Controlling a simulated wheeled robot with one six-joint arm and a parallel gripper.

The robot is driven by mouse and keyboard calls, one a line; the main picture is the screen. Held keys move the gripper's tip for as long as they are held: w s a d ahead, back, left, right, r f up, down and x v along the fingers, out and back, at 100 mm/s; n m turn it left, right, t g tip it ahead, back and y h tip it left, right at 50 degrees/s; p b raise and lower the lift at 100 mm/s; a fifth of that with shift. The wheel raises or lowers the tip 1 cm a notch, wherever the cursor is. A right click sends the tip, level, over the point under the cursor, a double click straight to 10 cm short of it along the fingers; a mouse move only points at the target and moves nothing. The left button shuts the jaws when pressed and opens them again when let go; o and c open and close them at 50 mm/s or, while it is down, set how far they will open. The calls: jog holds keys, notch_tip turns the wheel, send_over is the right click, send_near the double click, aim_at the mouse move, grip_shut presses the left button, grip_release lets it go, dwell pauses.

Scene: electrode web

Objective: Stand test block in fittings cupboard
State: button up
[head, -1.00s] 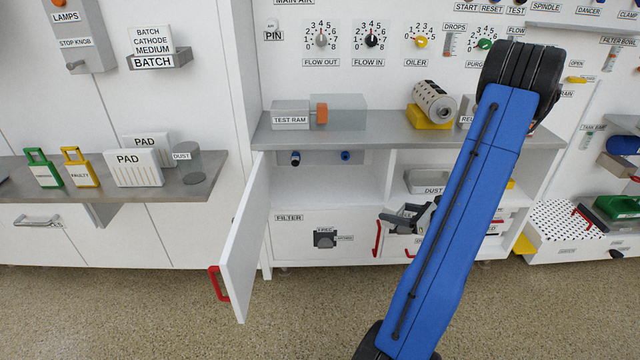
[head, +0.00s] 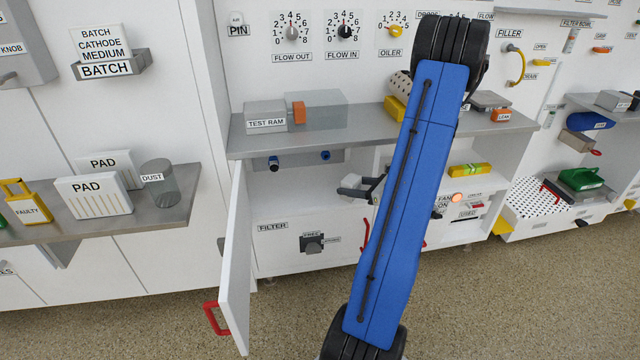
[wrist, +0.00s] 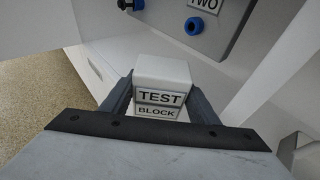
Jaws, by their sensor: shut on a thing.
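The test block (wrist: 162,70) is a small white block with TEST and BLOCK labels. In the wrist view it sits between the two dark fingers of my gripper (wrist: 158,98), which is shut on it. In the head view my gripper (head: 364,187) is at the right part of the open cupboard's mouth, partly hidden by my blue arm. The fittings cupboard (head: 290,205) has a white interior with blue-ended fittings on a grey plate at its upper back. In the wrist view, one blue fitting (wrist: 194,26) beside the TWO label is above and right of the block.
The cupboard door (head: 236,265), with a red handle (head: 215,318), stands open at the left. A grey counter (head: 260,143) overhangs the cupboard and carries the test ram (head: 265,117). The FILTER panel (head: 290,245) is below. My arm hides part of the right side.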

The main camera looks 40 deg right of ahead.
jog(key=w+a, duration=0.1)
jog(key=w, duration=0.3)
jog(key=w+a, duration=0.1)
jog(key=w, duration=0.6)
jog(key=shift+w+a, duration=0.35)
jog(key=shift+a, duration=0.05)
jog(key=shift+s+f, duration=0.1)
jog(key=shift+f, duration=1.65)
jog(key=shift+f, duration=0.15)
jog(key=o, duration=1.3)
